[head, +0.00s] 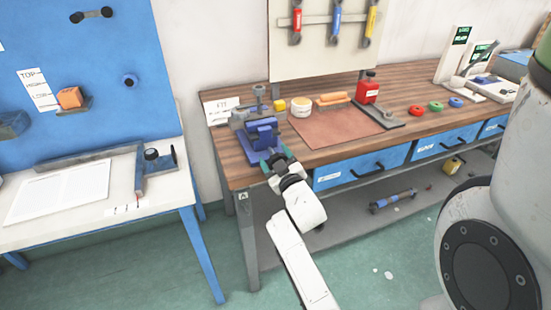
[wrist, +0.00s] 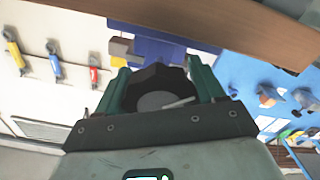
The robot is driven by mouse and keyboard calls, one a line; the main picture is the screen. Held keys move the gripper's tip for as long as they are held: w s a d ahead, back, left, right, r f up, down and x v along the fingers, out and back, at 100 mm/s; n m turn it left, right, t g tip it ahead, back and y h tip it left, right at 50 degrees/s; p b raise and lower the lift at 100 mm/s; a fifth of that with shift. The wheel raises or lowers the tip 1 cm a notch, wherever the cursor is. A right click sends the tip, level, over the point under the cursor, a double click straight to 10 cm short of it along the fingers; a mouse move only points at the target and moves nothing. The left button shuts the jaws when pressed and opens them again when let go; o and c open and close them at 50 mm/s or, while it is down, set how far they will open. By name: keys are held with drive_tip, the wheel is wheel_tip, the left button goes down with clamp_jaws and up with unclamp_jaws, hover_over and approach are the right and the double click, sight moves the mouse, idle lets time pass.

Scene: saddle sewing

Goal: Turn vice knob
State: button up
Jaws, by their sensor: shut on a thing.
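The blue vice (head: 262,132) stands at the front left corner of the wooden workbench (head: 225,150). My gripper (head: 272,157) reaches up to the front of the vice from below. In the wrist view, its two green fingers stand on either side of the dark, faceted vice knob (wrist: 158,85). The gripper is shut on this knob. A light bar mark shows on the knob's face, tilted slightly. The blue vice body (wrist: 158,50) shows behind the knob.
A red-brown mat (head: 335,130), an orange brush-like block (head: 333,99) and a red bottle (head: 367,88) are on the bench right of the vice. Blue drawers (head: 360,168) sit under the bench edge, right of my arm. A white table (head: 90,190) stands at left.

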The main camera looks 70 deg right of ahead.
drive_tip(key=shift+f+m+b, duration=0.25)
drive_tip(key=shift+m+b, duration=0.25)
drive_tip(key=shift+b, duration=0.25)
drive_tip(key=shift+r+m, duration=0.15)
drive_tip(key=shift+m, duration=0.15)
drive_tip(key=o, duration=1)
drive_tip(key=v, duration=1.1)
drive_tip(key=shift+b, duration=0.4)
drive_tip(key=shift+w, duration=0.1)
